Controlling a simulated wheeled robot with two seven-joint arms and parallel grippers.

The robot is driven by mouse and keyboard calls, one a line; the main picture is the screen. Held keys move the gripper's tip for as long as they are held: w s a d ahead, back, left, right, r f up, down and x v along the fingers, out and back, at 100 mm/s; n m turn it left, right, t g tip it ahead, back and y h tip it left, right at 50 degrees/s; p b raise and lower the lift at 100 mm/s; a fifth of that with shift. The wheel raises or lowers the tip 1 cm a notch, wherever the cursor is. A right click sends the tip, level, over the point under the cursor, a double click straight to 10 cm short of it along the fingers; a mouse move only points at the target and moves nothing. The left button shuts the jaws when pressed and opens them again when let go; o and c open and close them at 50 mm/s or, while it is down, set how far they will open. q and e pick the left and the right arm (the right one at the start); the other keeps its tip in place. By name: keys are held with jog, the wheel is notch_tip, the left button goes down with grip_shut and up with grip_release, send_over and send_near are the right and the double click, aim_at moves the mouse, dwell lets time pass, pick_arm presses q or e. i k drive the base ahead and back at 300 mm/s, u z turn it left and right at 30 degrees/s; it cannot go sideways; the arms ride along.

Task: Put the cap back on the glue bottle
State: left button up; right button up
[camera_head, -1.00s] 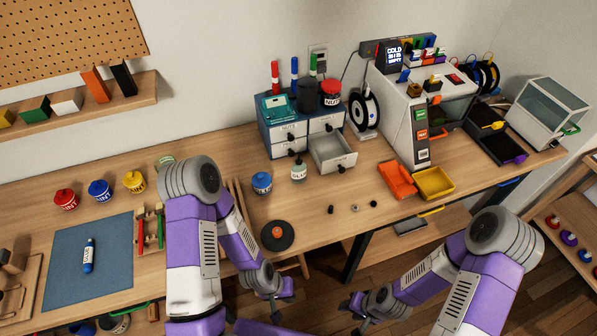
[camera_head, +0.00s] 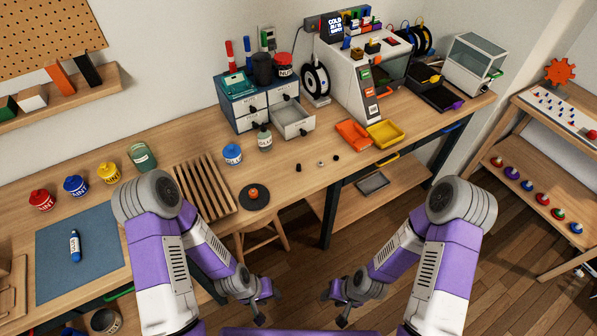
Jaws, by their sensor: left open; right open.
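The glue bottle (camera_head: 264,138) is a small pale bottle with a white label and a darker top. It stands upright on the bench, in front of the open grey drawer. Several small parts lie on the bench to its right: a dark one (camera_head: 298,167), a grey one (camera_head: 321,163) and a black one (camera_head: 336,157). I cannot tell which of them, if any, is the cap. My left gripper (camera_head: 265,306) and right gripper (camera_head: 334,308) are both open and empty, low in front of the bench and well apart from the bottle.
A blue jar (camera_head: 232,154) stands left of the bottle. The open drawer (camera_head: 293,119) juts out behind it. A dark round disc (camera_head: 254,197) and a slatted wooden rack (camera_head: 205,187) lie nearer. Orange (camera_head: 354,134) and yellow (camera_head: 385,133) trays lie to the right.

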aim_at(264, 137)
jog(key=z, duration=1.5)
jog(key=i, duration=1)
jog(key=u, duration=2)
